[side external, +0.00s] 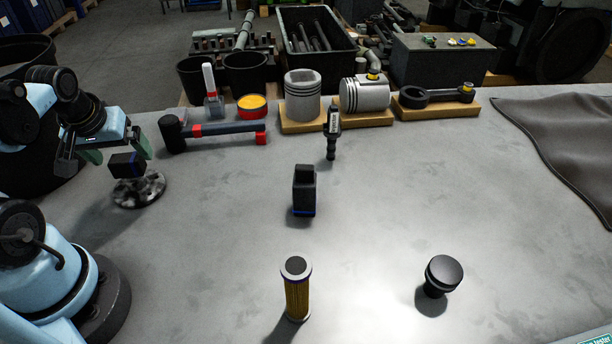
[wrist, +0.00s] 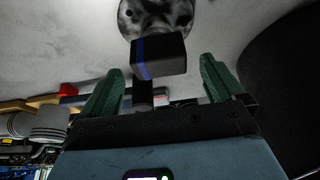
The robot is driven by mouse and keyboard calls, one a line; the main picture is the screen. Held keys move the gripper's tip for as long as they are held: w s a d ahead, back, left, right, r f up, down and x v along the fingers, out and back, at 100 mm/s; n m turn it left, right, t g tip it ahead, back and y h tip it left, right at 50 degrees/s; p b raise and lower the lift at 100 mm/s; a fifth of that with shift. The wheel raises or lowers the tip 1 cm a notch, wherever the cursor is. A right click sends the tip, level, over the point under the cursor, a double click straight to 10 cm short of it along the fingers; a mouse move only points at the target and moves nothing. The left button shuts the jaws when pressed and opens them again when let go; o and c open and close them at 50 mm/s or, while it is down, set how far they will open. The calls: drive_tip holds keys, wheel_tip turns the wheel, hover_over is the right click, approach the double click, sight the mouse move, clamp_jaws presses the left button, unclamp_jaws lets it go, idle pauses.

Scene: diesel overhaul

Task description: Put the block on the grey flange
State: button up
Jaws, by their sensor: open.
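The dark block (side external: 126,165) with a blue stripe is at the left, just below my gripper (side external: 118,150) and over the flange. The flange (side external: 150,190) is a round, mottled grey disc lying on the table. In the wrist view the block (wrist: 170,58) sits between and slightly beyond the tips of my open green fingers, with a gap on each side. The flange (wrist: 180,12) shows just past it, partly hidden by the block. The block looks slightly tilted; I cannot tell whether it touches the flange.
A black piece with a blue band (side external: 304,190) stands mid-table. A yellow filter (side external: 297,290) and black knob (side external: 442,275) stand in front. A hammer (side external: 215,132), pistons (side external: 302,95) and a connecting rod (side external: 435,95) line the back. The right centre is clear.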

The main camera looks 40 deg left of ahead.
drive_tip(key=shift+v, duration=2.5)
drive_tip(key=w+d+m+t+h, duration=0.3)
drive_tip(key=w+d+m, duration=0.6)
drive_tip(key=d, duration=0.4)
drive_tip(key=shift+w+d+r+t, duration=0.3)
drive_tip(key=shift+w+r+t, duration=0.1)
drive_tip(key=shift+r+t, duration=0.1)
